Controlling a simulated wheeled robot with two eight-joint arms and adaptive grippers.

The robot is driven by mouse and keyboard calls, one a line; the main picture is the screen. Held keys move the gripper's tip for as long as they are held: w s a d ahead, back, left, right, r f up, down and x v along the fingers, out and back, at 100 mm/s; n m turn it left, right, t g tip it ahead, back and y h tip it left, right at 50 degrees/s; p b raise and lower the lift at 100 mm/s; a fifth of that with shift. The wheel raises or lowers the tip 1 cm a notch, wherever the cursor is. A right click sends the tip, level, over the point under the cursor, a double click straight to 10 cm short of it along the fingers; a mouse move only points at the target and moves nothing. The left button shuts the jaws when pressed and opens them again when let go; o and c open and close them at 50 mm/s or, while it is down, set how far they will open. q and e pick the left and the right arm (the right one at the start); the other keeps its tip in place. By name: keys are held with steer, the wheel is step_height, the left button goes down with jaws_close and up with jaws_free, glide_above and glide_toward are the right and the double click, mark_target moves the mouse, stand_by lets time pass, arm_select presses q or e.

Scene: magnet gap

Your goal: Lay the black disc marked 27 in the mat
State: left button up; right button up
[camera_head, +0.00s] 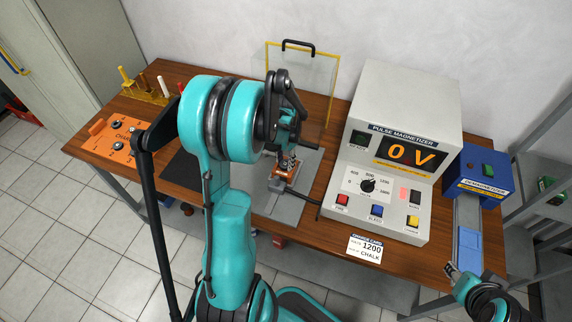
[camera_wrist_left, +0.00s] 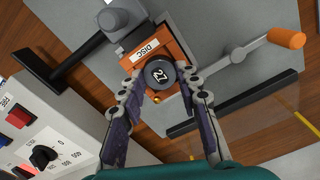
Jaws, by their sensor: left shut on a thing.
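The black disc marked 27 (camera_wrist_left: 159,74) shows in the left wrist view between the fingertips of my left gripper (camera_wrist_left: 160,92), which is shut on it. The disc is at an orange holder labelled DISC (camera_wrist_left: 141,50); whether it rests in the holder or just above it I cannot tell. In the head view my left gripper (camera_head: 288,162) is over that orange holder (camera_head: 284,184), and the disc is not clear there. A dark mat (camera_head: 182,170) lies left of my left arm, partly hidden by it. My right gripper (camera_head: 452,269) is at the lower right, its fingers unclear.
The pulse magnetizer (camera_head: 368,130) reads 0 V, right of the holder. A blue demagnetizer (camera_head: 484,175) stands at the far right. An orange panel (camera_head: 112,140) and a yellow rack (camera_head: 150,92) are on the left. A clear, yellow-edged guard (camera_head: 305,75) stands behind.

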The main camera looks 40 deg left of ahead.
arm_select(q)
steer(key=shift+r+p, duration=1.65)
steer(key=shift+r, duration=0.8)
steer(key=shift+d+f, duration=0.1)
steer(key=shift+f, duration=0.05)
